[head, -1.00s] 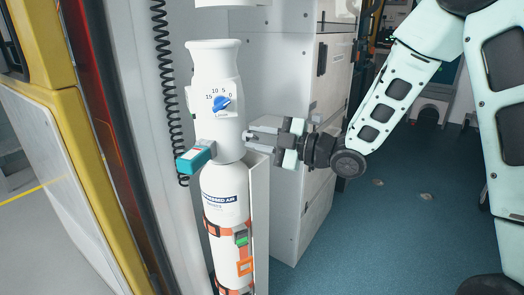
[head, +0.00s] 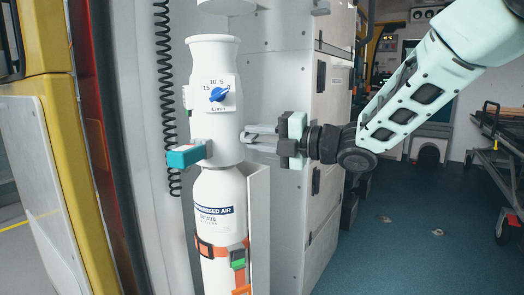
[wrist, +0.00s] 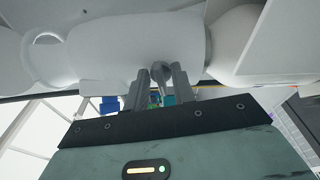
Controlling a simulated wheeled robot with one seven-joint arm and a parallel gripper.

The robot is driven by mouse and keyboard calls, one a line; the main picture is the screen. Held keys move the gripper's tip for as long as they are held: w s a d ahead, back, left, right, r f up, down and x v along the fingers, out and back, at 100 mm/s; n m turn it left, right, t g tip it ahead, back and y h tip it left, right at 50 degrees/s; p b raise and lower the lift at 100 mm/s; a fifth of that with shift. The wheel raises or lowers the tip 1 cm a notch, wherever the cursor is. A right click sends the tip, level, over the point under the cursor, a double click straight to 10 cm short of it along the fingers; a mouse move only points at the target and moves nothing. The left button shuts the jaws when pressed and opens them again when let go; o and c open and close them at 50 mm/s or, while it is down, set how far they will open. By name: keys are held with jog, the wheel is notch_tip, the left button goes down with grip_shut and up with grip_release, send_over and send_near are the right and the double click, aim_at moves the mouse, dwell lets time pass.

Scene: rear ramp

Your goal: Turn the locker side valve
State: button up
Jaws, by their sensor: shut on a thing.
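A white compressed-air cylinder (head: 220,205) stands upright with a white valve head (head: 215,115) on top. The head's front has a blue dial knob (head: 218,95) with a number scale, and a teal-and-white block (head: 186,156) sticks out at its left. My gripper (head: 250,136) comes in from the right at the head's right side. In the wrist view a small grey rounded side valve (wrist: 159,72) sits between my two fingers, against the white body. My gripper is shut on it. In the head view the fingers hide the valve.
A black coiled cord (head: 165,90) hangs on the wall left of the cylinder. White lockers (head: 305,130) stand behind my gripper. Orange straps (head: 220,249) hold the cylinder.

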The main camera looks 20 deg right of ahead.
jog(key=shift+w+d+r+n+b, duration=0.2)
jog(key=shift+d+n+b, duration=0.1)
jog(key=shift+n, duration=0.1)
jog(key=o, duration=0.6)
jog(key=shift+s+a+f, duration=0.1)
jog(key=shift+s, duration=0.15)
jog(key=p+v, duration=0.3)
jog(key=v, duration=1.4)
